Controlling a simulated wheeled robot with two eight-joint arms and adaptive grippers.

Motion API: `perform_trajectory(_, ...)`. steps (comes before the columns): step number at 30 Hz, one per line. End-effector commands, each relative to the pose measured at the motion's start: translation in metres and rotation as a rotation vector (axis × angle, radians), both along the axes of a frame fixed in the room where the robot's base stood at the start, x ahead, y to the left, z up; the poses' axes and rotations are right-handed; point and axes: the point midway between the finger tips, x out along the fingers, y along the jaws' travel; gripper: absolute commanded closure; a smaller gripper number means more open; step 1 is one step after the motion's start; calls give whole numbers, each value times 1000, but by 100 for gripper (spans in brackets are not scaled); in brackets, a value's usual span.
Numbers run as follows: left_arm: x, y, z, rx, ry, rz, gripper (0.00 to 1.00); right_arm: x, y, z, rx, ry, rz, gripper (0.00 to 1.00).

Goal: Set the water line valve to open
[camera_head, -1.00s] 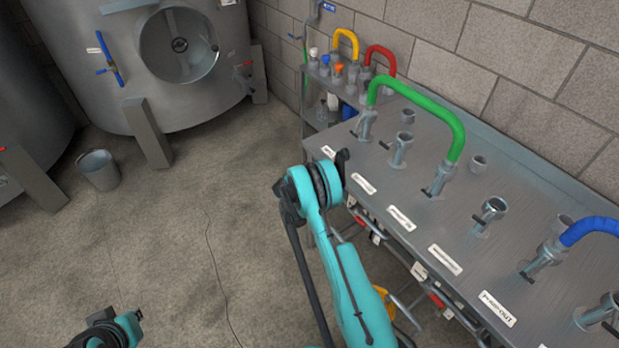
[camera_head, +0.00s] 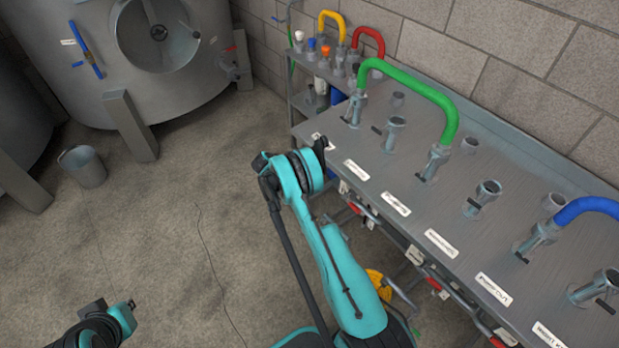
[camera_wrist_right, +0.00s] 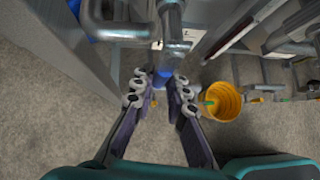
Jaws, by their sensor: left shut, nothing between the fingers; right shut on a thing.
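In the right wrist view a blue part (camera_wrist_right: 163,77) sits on a grey pipe fitting (camera_wrist_right: 172,45). I take it for the handle of the water line valve, but no readable label confirms this. My right gripper (camera_wrist_right: 161,92) has its two fingers on either side of the blue part and is shut on it; the contact itself is small and partly hidden. In the head view my right arm reaches to the panel's front edge, and its gripper is hidden there. My left gripper (camera_head: 108,320) is at the lower left, shut and empty, over the floor.
A steel panel (camera_head: 400,195) carries several pipe stubs, a green bend (camera_head: 425,88) and a blue bend (camera_head: 588,208). Pipes with red handles run below its front edge. A yellow bucket (camera_wrist_right: 220,101) stands near my right gripper. A tank (camera_head: 120,75) and grey bucket (camera_head: 84,166) stand left.

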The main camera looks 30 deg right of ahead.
Motion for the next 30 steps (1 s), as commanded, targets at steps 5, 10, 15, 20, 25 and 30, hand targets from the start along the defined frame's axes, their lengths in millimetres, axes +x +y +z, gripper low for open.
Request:
perform_trajectory(5,0,0,0,0,0,0,100,-2,-1,0,-2,12,-2,100)
perform_trajectory(10,0,0,0,0,0,0,100,-2,-1,0,-2,13,-3,100)
perform_trajectory(15,0,0,0,0,0,0,100,-2,-1,0,-2,12,-3,73)
perform_trajectory(20,0,0,0,0,0,0,100,-1,-1,0,-2,11,-2,65)
perform_trajectory(25,0,0,0,0,0,0,100,-1,0,0,-1,10,-1,65)
perform_trajectory(30,0,0,0,0,0,0,100,2,11,11,-1,9,1,65)
